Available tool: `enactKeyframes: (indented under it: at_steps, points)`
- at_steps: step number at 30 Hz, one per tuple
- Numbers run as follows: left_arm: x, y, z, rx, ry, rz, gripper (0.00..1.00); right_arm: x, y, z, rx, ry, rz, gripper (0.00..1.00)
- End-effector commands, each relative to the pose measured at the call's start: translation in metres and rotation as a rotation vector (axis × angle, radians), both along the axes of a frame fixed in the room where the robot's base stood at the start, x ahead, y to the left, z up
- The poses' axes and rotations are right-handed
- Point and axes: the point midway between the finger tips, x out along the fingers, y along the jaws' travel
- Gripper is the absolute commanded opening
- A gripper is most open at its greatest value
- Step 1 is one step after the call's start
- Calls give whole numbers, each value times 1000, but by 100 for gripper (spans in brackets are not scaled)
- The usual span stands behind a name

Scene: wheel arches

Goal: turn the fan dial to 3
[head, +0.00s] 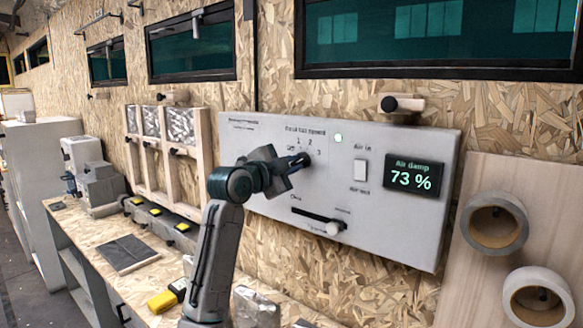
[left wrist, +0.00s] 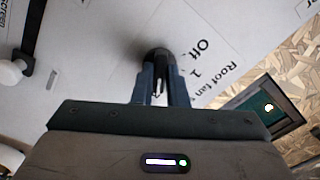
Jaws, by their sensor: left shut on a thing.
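The fan dial (head: 305,159) is a small dark knob on the pale wall panel (head: 410,230), under the lettering for roof fan speed. I cannot tell which mark the dial points to. My right gripper is not in view.
The panel also carries a slider with a pale knob (head: 334,228), a white rocker switch (head: 360,171) and a display (head: 412,176) reading 73 %. A wooden rack (head: 167,190) stands left of the panel. A workbench (head: 85,240) runs below, with a yellow-ended item (head: 162,301) on it.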

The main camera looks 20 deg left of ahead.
Motion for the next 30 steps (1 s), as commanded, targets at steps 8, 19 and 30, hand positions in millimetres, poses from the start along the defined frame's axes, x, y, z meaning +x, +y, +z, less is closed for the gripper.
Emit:
enactKeyframes:
  at_steps: [8,19,30]
  points:
    - [0,0,0,55,-20,0,0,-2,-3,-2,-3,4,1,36]
    - [0,0,0,61,-22,0,0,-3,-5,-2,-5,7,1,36]
    - [0,0,0,59,-21,0,35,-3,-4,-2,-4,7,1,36]
